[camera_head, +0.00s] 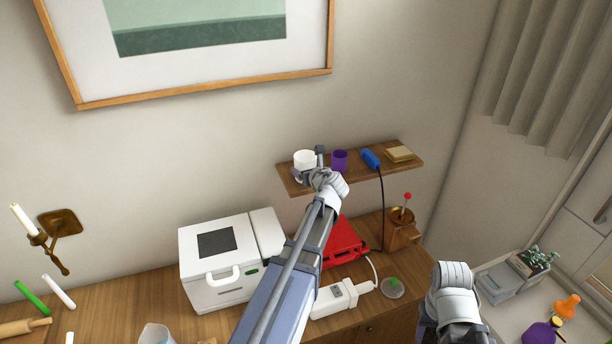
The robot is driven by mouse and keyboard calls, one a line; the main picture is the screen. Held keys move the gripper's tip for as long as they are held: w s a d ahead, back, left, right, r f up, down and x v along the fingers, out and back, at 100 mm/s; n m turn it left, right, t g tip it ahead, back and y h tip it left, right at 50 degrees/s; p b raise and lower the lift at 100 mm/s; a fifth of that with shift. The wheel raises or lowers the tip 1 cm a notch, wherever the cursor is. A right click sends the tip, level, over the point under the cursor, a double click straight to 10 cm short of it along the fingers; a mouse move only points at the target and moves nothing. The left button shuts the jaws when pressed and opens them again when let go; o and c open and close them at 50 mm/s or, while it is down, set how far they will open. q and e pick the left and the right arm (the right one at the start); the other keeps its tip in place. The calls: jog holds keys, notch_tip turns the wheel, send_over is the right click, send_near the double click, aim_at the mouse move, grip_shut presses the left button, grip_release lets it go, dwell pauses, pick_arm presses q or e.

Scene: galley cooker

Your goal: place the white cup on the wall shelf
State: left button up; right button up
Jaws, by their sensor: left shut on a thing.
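The white cup (304,158) is at the left end of the wooden wall shelf (354,174). My left gripper (309,168) is shut on the cup, with one finger at its right side and another part at its lower left. The cup looks upright, and its lower part is partly hidden by the gripper. I cannot tell whether its base touches the shelf. My right arm shows at the lower right, but its gripper does not show.
On the shelf, a purple cup (340,160) stands close right of the white cup, then a blue corded tool (370,159) and a tan block (400,154). Below, the counter holds a white appliance (219,260), a red item (343,242) and a wooden grinder (402,228).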

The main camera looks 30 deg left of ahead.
pick_arm(q)
jog(key=shift+r, duration=0.1)
jog(key=shift+f, duration=0.2)
jog(key=o, duration=1.3)
jog(key=shift+r, duration=0.1)
jog(key=shift+s+d+r+p, duration=0.1)
jog(key=shift+s+r+p, duration=0.05)
jog(key=shift+r+p, duration=0.15)
jog(key=p+v, duration=0.4)
jog(key=v, duration=0.7)
jog(key=shift+s+d, duration=0.2)
jog(key=shift+d, duration=0.05)
